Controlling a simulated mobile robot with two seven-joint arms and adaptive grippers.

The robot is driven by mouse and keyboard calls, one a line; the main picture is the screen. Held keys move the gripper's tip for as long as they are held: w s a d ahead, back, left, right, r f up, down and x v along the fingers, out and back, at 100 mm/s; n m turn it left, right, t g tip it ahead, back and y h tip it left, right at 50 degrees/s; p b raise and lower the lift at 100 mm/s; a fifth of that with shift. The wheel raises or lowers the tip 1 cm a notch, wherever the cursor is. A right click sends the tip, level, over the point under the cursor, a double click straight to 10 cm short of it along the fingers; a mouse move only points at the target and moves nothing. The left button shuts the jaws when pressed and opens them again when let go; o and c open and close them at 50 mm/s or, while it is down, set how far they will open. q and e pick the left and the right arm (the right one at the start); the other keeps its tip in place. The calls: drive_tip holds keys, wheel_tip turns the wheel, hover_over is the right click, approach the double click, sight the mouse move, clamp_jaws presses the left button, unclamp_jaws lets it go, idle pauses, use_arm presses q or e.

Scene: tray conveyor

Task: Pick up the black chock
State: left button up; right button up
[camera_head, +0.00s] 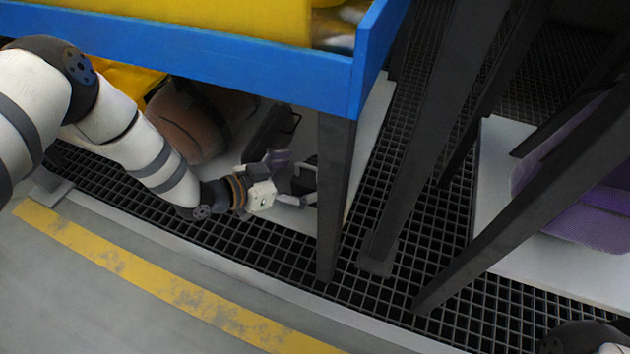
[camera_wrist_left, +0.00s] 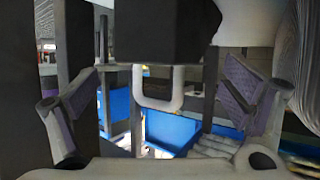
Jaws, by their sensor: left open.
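The black chock (camera_head: 272,128) lies under the blue-edged conveyor, on the pale strip beside the floor grating. A thin loop handle sticks out on its right side. Whether a finger touches the handle cannot be told. My right gripper does not show.
The blue conveyor edge (camera_head: 225,76) passes above my left arm, with yellow trays on top. A dark leg (camera_head: 334,200) stands right beside the gripper. A brown rounded object (camera_head: 195,118) is behind the arm. More slanted legs (camera_head: 425,130) and a purple object (camera_head: 595,210) are at right.

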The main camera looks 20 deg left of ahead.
use_arm(q)
drive_tip(key=shift+w+d+f, duration=0.25)
drive_tip(key=shift+w+d, duration=0.1)
drive_tip(key=shift+w, duration=0.15)
drive_tip(key=shift+c, duration=0.3)
drive_tip(key=c, duration=2.1)
